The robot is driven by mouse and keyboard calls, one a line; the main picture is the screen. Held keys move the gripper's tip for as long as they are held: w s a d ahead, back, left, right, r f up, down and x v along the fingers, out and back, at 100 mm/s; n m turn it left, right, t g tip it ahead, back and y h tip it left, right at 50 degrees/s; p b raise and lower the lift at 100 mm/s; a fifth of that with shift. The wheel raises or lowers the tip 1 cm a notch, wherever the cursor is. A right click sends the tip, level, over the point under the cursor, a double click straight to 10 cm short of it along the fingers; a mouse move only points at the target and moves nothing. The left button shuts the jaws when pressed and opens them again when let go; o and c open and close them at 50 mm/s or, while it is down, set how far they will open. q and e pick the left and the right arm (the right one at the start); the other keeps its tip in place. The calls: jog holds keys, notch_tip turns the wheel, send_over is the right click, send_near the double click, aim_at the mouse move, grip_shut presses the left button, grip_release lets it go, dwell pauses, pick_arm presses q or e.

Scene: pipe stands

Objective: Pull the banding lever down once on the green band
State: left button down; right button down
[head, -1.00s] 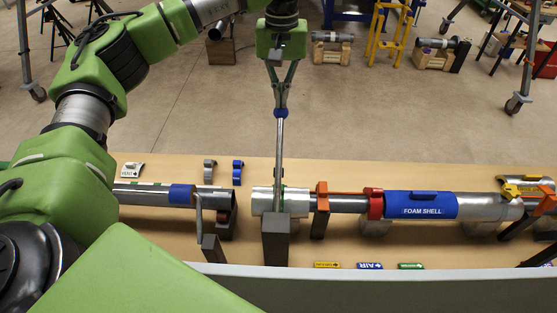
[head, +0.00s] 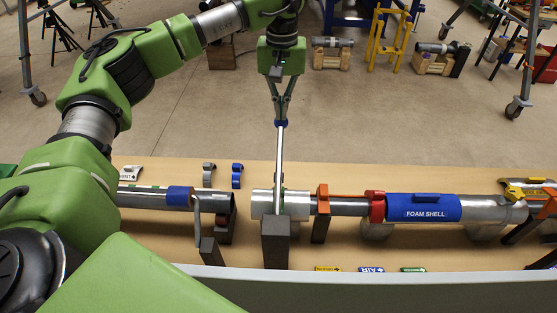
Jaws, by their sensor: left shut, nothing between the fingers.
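Only a thin trace of green shows beside the rod's foot, so the green band is mostly hidden. My left gripper (head: 281,118) points down with its fingers shut, right at the blue knob. Nothing is held between the fingers, and whether they touch the knob is unclear. My right gripper is out of view.
The pipe runs along a tan table (head: 355,255) through an orange clamp (head: 322,200), a red clamp (head: 376,207) and a blue FOAM SHELL sleeve (head: 423,207). A bent grey handle (head: 197,215) stands left of the lever. Small tags lie at the front edge.

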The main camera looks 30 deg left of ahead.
pick_arm(q)
jog(key=shift+f, duration=0.1)
jog(key=shift+w+a+f+b, duration=0.15)
jog(key=shift+f+b, duration=0.35)
jog(key=shift+f, duration=0.5)
jog(key=shift+w+a+f+b, duration=0.1)
jog(key=shift+w+f+b, duration=0.25)
jog(key=shift+f, duration=0.7)
jog(key=shift+w+a+f+b, duration=0.1)
jog(key=shift+f+b, duration=0.5)
jog(key=shift+f, duration=0.4)
jog(key=shift+r+p, duration=3.8)
jog(key=shift+r, duration=1.4)
jog(key=shift+s+r+p, duration=0.5)
jog(key=shift+r+p, duration=2.05)
jog(key=shift+r, duration=1.1)
notch_tip(320, 180, up, 5)
jog(key=p, duration=0.1)
send_over(281, 125)
jog(key=shift+w+a+f, duration=0.1)
jog(key=shift+w+a, duration=0.05)
jog(key=shift+w, duration=0.15)
jog(key=shift+f, duration=0.15)
